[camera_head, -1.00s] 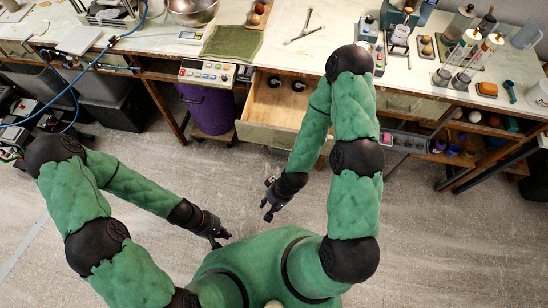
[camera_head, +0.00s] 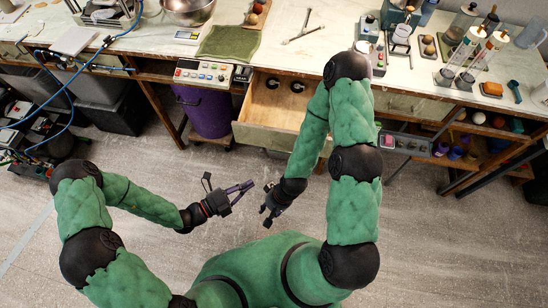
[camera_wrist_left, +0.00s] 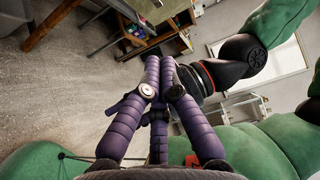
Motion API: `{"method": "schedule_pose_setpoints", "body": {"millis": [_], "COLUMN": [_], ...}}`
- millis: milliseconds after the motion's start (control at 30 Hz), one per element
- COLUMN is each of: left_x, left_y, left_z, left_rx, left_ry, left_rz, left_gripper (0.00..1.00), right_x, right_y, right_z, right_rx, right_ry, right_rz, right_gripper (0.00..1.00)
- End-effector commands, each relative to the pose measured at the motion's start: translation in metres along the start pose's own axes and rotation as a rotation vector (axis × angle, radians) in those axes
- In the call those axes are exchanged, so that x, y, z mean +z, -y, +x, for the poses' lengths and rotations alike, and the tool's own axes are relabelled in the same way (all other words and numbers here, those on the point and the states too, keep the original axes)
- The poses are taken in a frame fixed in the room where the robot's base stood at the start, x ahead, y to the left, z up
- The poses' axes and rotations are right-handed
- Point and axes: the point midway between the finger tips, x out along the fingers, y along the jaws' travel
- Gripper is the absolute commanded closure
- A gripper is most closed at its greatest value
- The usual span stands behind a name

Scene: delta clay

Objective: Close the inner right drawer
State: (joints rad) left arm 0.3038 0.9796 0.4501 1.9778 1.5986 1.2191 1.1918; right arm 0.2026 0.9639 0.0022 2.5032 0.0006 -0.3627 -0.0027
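One wooden drawer (camera_head: 262,137) stands pulled out from under the workbench in the head view, with its pale front panel facing me. Its inside is mostly bare, with small dark round items at the back. My right forearm covers its right end. My left gripper (camera_head: 250,186) is in front of and below the drawer, apart from it. Its purple fingers come together at the tips (camera_wrist_left: 159,62) in the left wrist view, with nothing seen between them. My right gripper (camera_head: 267,216) hangs just below and right of the left one; its fingers are too dark and small to read.
A purple bin (camera_head: 207,110) stands under the bench, left of the drawer. A control box with buttons (camera_head: 204,73) sits above it. The benchtop (camera_head: 300,55) carries tools and bottles. An open shelf (camera_head: 470,150) is at the right. The floor (camera_head: 150,160) before the bench is clear.

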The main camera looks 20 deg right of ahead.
Motion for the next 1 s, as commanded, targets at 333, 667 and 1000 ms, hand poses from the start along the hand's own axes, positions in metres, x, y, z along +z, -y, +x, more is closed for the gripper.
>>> {"method": "schedule_pose_setpoints", "body": {"millis": [333, 667, 1000], "left_x": [0.002, 0.002, 0.02], "left_y": [0.0, 0.0, -0.001], "left_z": [0.028, 0.076, 0.117], "left_rx": [-0.006, -0.005, -0.006], "left_ry": [0.012, 0.01, 0.014], "left_rz": [-0.018, -0.016, -0.013], "left_gripper": [1.0, 1.0, 1.0], "right_x": [0.0, 0.0, -0.001], "right_y": [-0.002, -0.005, -0.009], "right_z": [0.005, 0.014, 0.026], "right_rx": [0.0, 0.0, 0.0], "right_ry": [0.0, 0.0, 0.0], "right_rz": [0.0, 0.0, 0.0], "right_gripper": [0.64, 0.64, 0.64]}}
